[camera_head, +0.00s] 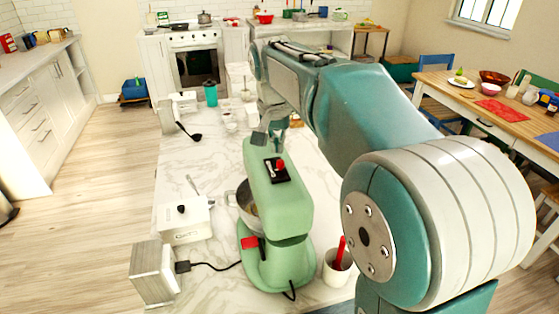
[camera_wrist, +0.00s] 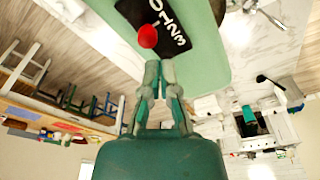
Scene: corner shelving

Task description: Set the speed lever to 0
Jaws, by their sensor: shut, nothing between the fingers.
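The green stand mixer (camera_head: 290,210) stands on the marble counter, its head over a metal bowl (camera_head: 247,203). A black dial plate (camera_head: 268,175) on its top carries a red-knobbed speed lever (camera_head: 280,165). In the wrist view, the plate (camera_wrist: 177,36) shows a row of white numerals, with the red knob (camera_wrist: 148,36) beside it; I cannot tell which numeral the lever is at. My gripper (camera_wrist: 160,66) is shut and empty, its fingertips close to the knob; contact is unclear. In the head view, my gripper (camera_head: 277,140) is at the mixer's far end, partly hidden.
A red switch (camera_head: 250,242) is on the mixer's side. A white cup (camera_head: 336,270) with a red-handled utensil stands right of the mixer. A white box-shaped appliance (camera_head: 185,220) and a grey block (camera_head: 153,273) with a black cable stand left. The counter's far left part has clear patches.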

